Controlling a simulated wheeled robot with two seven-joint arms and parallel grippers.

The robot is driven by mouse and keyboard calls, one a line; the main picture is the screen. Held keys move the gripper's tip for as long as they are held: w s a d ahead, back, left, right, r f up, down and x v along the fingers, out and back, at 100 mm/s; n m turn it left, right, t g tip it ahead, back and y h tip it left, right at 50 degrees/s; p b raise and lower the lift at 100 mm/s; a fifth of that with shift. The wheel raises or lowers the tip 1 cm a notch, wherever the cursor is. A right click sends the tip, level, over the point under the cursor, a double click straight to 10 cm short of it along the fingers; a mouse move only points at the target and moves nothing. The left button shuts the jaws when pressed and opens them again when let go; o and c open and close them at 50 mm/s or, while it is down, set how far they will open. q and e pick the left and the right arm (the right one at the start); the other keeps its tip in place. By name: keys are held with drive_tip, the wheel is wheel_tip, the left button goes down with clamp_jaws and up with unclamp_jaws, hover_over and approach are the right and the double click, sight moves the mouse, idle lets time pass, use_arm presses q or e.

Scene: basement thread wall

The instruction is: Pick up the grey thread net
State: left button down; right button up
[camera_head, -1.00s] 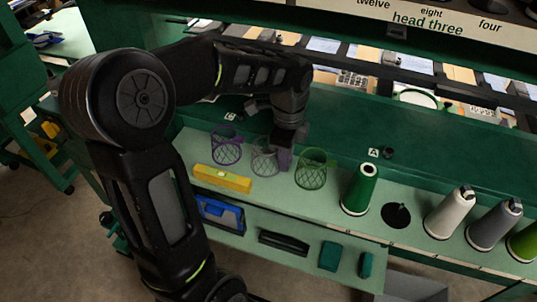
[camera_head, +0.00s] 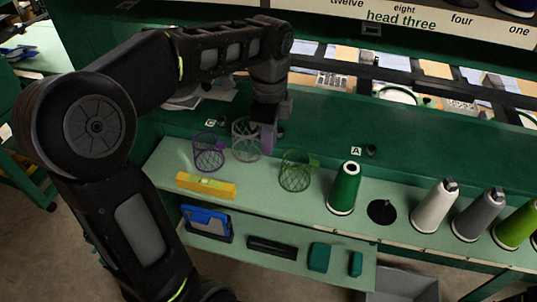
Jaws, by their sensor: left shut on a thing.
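The grey thread net (camera_head: 245,142) is a pale mesh cylinder between a purple net (camera_head: 208,153) and a green net (camera_head: 295,171). My left gripper (camera_head: 267,138) points down at the right side of the grey net and is shut on it. The net appears raised a little above the light green shelf (camera_head: 262,198). The gripper hides part of its right edge. My right gripper is not in view.
A yellow level (camera_head: 206,186) lies in front of the purple net. A green thread cone (camera_head: 344,188), an empty spindle (camera_head: 382,211), a white cone (camera_head: 433,206) and a grey cone (camera_head: 479,214) stand to the right. A lower shelf holds a blue case (camera_head: 206,222).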

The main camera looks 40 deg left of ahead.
use_arm(q)
drive_tip(key=shift+r, duration=1.3)
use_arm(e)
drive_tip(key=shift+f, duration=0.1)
use_arm(q)
drive_tip(key=shift+r, duration=0.1)
